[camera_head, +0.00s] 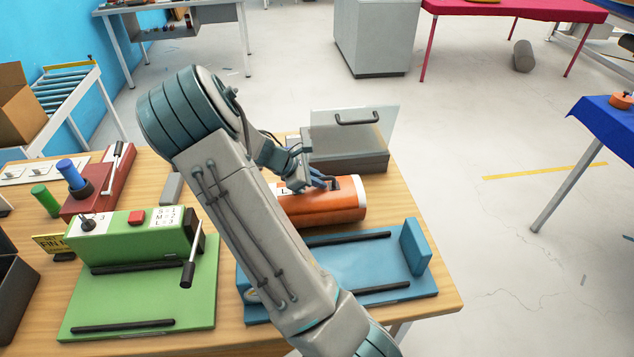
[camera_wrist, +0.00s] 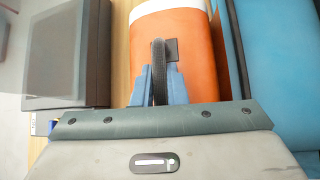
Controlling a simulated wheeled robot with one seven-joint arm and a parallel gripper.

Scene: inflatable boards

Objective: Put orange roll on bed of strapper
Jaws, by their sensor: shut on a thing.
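The orange roll (camera_head: 322,206) has white ends and a dark strap handle. It lies crosswise just behind the blue bed (camera_head: 385,262), which has two black rails and an upright blue end plate at right. My gripper (camera_head: 322,183) is above the roll, with its blue fingers shut on the strap. In the wrist view the fingers (camera_wrist: 160,85) pinch the strap, with the orange roll (camera_wrist: 181,22) beneath and the blue bed (camera_wrist: 283,75) close at its right. I cannot tell whether the roll touches the table. My arm hides the left part of the bed.
A grey box with a clear upright lid (camera_head: 345,162) stands right behind the roll. A green machine (camera_head: 135,238) with a lever and a red machine (camera_head: 98,185) stand at left on the wooden table (camera_head: 440,292). Open floor lies to the right.

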